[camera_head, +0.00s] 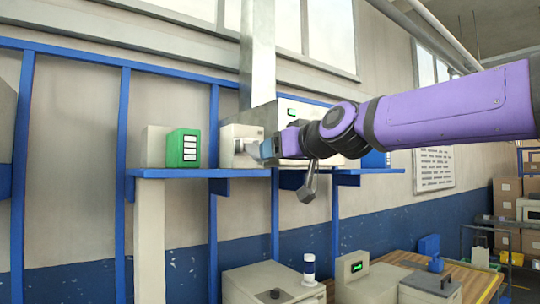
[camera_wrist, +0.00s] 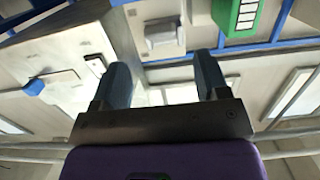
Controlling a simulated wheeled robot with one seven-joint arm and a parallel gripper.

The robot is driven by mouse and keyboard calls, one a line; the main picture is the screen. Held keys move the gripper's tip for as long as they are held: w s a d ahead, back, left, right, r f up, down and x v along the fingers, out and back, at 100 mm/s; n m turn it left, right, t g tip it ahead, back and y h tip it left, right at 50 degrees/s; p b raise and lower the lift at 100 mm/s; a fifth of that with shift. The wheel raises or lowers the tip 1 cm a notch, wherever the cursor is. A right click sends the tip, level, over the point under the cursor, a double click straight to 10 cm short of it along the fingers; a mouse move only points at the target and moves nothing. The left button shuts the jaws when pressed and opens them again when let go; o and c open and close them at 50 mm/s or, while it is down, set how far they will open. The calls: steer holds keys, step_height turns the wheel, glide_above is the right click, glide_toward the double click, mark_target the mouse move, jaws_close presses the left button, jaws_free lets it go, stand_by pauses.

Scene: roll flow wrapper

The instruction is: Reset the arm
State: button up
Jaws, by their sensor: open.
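My purple arm reaches in from the right in the head view, raised to about the height of the blue shelf (camera_head: 205,173). My gripper (camera_head: 266,150) points left, in front of the boxes on that shelf. In the wrist view my gripper (camera_wrist: 163,75) shows two blue-grey fingers set wide apart. Nothing is between the fingertips. Beyond them lie a white-grey box and the wall. I cannot tell whether a fingertip touches the box behind it in the head view.
A green box (camera_head: 183,148) stands on the shelf beside a pale box (camera_head: 154,146). Cardboard boxes (camera_head: 507,190) stand at the far right. Open air lies between shelf and machines.

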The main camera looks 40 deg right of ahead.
steer(key=shift+s, duration=0.65)
steer(key=s+a+f+g, duration=0.4)
steer(key=s+f, duration=0.3)
steer(key=f, duration=0.5)
steer(key=s+a+f+g, duration=0.4)
steer(key=s+f+g, duration=0.3)
steer(key=f, duration=0.6)
steer(key=shift+s+f, duration=0.25)
steer(key=shift+s, duration=0.2)
